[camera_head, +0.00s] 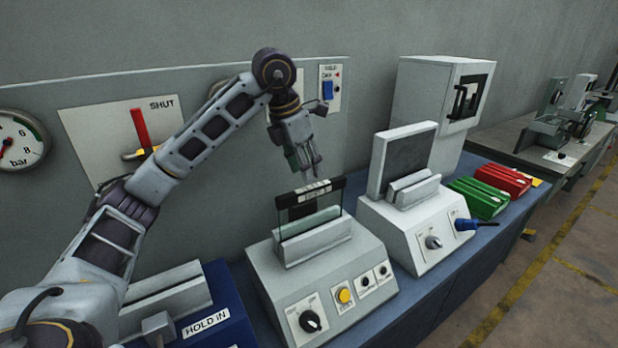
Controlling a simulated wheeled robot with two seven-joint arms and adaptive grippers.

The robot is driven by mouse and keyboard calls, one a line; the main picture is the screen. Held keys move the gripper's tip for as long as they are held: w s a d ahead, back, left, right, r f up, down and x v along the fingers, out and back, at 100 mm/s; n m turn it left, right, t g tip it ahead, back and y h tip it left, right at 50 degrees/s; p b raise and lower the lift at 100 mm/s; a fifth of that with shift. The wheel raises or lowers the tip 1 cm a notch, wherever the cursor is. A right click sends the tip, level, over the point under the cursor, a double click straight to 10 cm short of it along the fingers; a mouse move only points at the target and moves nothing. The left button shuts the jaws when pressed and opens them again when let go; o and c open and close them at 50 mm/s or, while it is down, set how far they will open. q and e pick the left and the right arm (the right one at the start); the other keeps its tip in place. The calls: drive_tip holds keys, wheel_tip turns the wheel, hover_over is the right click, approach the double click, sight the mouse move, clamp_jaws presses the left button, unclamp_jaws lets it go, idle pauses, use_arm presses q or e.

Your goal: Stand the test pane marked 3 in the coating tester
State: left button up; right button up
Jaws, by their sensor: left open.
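A clear glass test pane (310,207) with a black top strip stands upright in the slotted holder on top of a light grey tester (310,270). White labels sit on its strip, but their marking is too small for me to read surely. My left gripper (311,172) is open, pointing down just above the pane's top edge. It appears apart from the pane, though the gap is hard to judge. My right gripper is not in view.
A second grey unit (420,233) holding a dark panel (408,163) stands to the right, with green (478,198) and red (503,180) blocks beyond. A blue HOLD IN fixture (225,325) lies left. A wall panel with a red-handled valve (141,130) stands behind.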

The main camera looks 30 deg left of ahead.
use_arm(q)
drive_tip(key=shift+v, duration=1.7)
